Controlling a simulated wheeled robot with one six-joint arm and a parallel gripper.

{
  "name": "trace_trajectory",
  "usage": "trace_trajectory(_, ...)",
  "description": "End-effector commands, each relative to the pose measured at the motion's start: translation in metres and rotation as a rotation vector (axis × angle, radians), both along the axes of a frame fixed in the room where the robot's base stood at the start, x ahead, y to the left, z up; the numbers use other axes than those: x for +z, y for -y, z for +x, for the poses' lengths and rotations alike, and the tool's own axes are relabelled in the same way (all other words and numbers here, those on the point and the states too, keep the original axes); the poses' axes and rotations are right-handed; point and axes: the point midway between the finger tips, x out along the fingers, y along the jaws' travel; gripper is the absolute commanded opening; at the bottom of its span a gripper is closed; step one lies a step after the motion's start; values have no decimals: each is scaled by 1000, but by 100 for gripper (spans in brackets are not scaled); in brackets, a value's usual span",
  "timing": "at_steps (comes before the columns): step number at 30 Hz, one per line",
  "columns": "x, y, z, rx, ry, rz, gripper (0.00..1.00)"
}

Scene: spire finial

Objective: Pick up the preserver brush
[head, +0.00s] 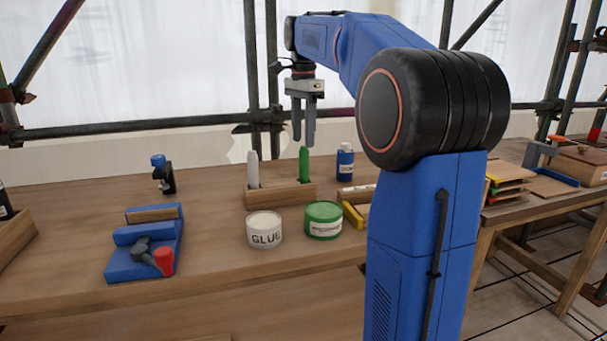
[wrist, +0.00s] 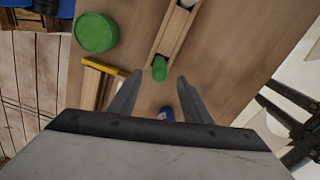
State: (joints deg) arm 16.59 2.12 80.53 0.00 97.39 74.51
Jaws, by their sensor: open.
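The preserver brush, by its green colour, shows as a green handle (head: 304,164) standing upright in a wooden rack (head: 282,196). Its lower part is hidden in the rack. In the wrist view its green top (wrist: 159,69) lies between my fingertips, seen from above. My gripper (head: 304,138) points down over the rack, open and empty, with its fingertips close to the handle's top in the head view. A white handle (head: 253,168) stands in the same rack to the left, and also shows in the wrist view (wrist: 188,3).
A white GLUE tub (head: 264,232) and a green tub (head: 323,221) stand in front of the rack. A blue bottle (head: 345,162) and a yellow-edged tool (head: 353,214) are to the right. A blue fixture (head: 145,245) and small blue-topped clamp (head: 162,175) are left.

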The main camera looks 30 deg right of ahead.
Motion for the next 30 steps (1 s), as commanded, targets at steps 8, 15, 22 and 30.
trace_trajectory(8, -43, 0, 0, 1, -1, 0, 45)
trace_trajectory(15, -57, 0, 0, 1, 0, 0, 45)
trace_trajectory(22, -87, 1, -1, 1, -1, 0, 45)
trace_trajectory(30, -105, 1, 0, 1, 1, 0, 45)
